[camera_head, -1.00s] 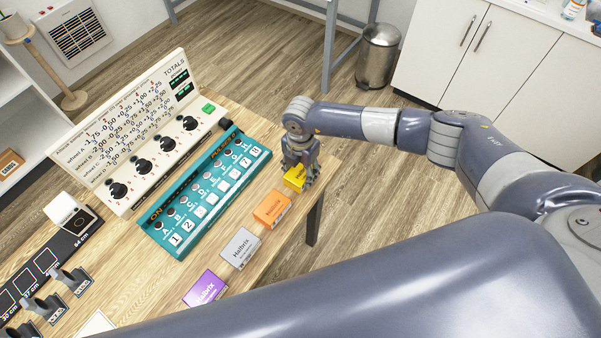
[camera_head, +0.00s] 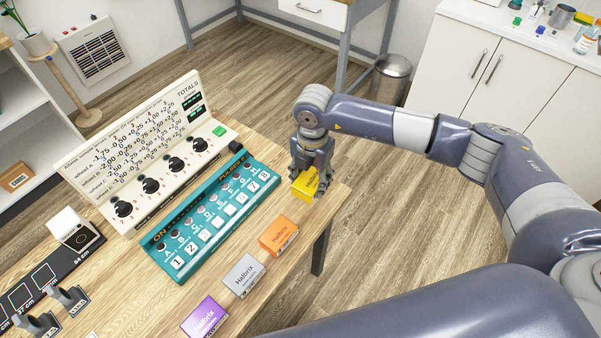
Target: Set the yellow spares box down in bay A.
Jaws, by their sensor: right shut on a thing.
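My right gripper (camera_head: 311,180) points down at the right end of the wooden table and is shut on the yellow spares box (camera_head: 305,188). The fingers cover part of the box, and some dark print shows on its side. The box appears to be a little above the table, near its right edge, beyond the orange box. My left gripper is not in view.
An orange box (camera_head: 279,236), a grey box (camera_head: 243,275) and a purple box (camera_head: 205,318) stand in a row along the table's near edge. A cream dial panel (camera_head: 150,150) stands behind the teal panel. A black marked strip (camera_head: 62,264) lies at the left.

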